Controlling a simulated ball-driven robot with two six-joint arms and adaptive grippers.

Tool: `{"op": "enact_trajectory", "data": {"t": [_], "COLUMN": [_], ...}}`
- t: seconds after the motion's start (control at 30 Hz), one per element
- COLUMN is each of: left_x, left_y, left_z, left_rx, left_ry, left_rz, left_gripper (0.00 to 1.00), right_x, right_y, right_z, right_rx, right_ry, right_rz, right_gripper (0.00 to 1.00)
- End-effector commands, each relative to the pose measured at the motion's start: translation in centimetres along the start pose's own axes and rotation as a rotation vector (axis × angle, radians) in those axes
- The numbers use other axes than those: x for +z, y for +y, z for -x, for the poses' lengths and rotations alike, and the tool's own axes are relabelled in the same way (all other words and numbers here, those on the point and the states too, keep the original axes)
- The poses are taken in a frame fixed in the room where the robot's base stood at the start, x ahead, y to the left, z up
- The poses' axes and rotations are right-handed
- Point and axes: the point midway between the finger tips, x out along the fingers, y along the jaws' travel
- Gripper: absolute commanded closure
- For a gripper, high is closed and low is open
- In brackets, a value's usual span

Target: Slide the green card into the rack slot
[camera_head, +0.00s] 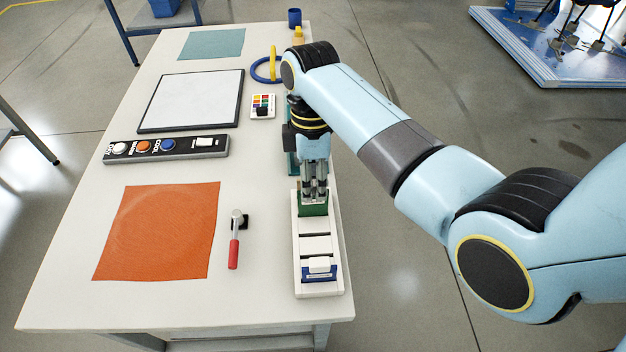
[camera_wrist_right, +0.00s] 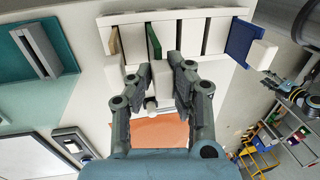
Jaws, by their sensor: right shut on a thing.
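The white rack (camera_head: 318,245) with dark slots lies near the table's right edge; it also shows at the top of the wrist view (camera_wrist_right: 191,14). My right gripper (camera_head: 315,192) points down over its far end. It is shut on the white handle of the green card (camera_wrist_right: 153,40). In the head view the card (camera_head: 312,209) shows just below the fingertips, at the rack's far part. How deep it sits in a slot is hidden. A blue card (camera_head: 319,275) with a white handle stands in the rack's near end. My left gripper is not in view.
An orange mat (camera_head: 160,232) and a red-handled tool (camera_head: 234,250) lie left of the rack. A button panel (camera_head: 167,148), a framed white board (camera_head: 192,100) and a small color-patch block (camera_head: 262,106) lie farther back. A teal item behind my gripper is partly hidden.

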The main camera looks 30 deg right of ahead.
Motion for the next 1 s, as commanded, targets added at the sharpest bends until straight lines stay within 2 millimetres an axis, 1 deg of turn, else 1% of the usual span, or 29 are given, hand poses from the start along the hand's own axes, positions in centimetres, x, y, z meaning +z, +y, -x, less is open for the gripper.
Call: {"op": "enact_trajectory", "data": {"t": [0.9,0.93,1.0], "left_x": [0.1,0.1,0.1], "left_y": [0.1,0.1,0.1], "left_z": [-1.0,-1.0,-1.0], "left_rx": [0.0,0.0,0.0], "left_ry": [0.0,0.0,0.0], "left_rz": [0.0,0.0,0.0], "left_gripper": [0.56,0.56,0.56], "right_x": [0.0,0.0,0.0], "right_y": [0.4,0.4,0.4], "right_z": [-2.3,-2.3,-2.2], "right_rx": [0.0,0.0,0.0], "right_ry": [0.0,0.0,0.0], "right_rz": [0.0,0.0,0.0], "right_gripper": [1.0,0.83,0.74]}}
